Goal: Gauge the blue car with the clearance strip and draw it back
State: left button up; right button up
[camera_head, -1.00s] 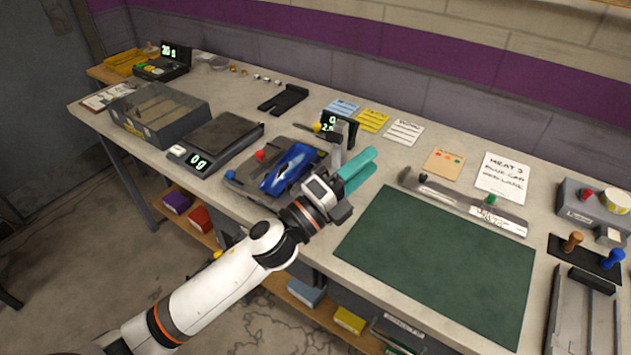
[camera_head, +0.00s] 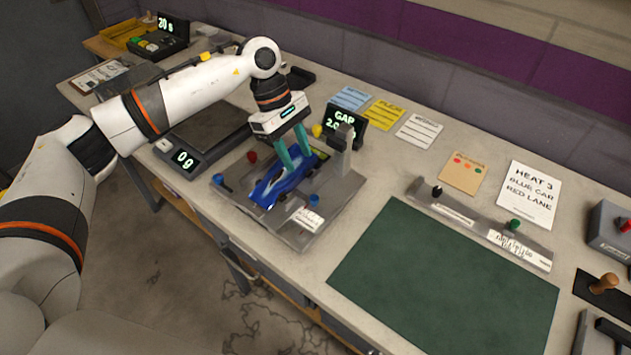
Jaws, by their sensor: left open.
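The blue car (camera_head: 275,186) sits on the grey gauge fixture (camera_head: 290,238), its nose toward the front. My left gripper (camera_head: 291,163) points down with its teal fingers open at the car's rear, one finger on each side as far as I can see. I cannot tell whether they touch it. A metal rail (camera_head: 468,222) with a black knob and a green knob (camera_head: 514,224) lies behind the green mat. I cannot tell which piece is the clearance strip. My right gripper is not in view.
A GAP display (camera_head: 345,124) and a metal post (camera_head: 342,150) stand just behind the car. The fixture carries blue knobs (camera_head: 313,200) and a red knob (camera_head: 252,156). A scale (camera_head: 183,157) reading 0 g is left. The green mat (camera_head: 440,280) is clear.

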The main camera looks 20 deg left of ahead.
aim_at(314, 197)
pick_arm(q)
jog(key=x, duration=0.1)
jog(key=p+x, duration=0.1)
jog(key=x, duration=0.3)
jog(key=shift+s+d+p, duration=0.15)
jog(key=shift+s+p, duration=0.15)
jog(key=shift+s, duration=0.05)
jog(key=x, duration=0.2)
jog(key=p+x, duration=0.1)
jog(key=x, duration=0.1)
jog(key=shift+w+d+f, duration=0.15)
jog(key=shift+f, duration=0.45)
jog(key=shift+d+f, duration=0.1)
jog(key=shift+f, duration=0.05)
jog(key=shift+c, duration=0.8)
grip_shut()
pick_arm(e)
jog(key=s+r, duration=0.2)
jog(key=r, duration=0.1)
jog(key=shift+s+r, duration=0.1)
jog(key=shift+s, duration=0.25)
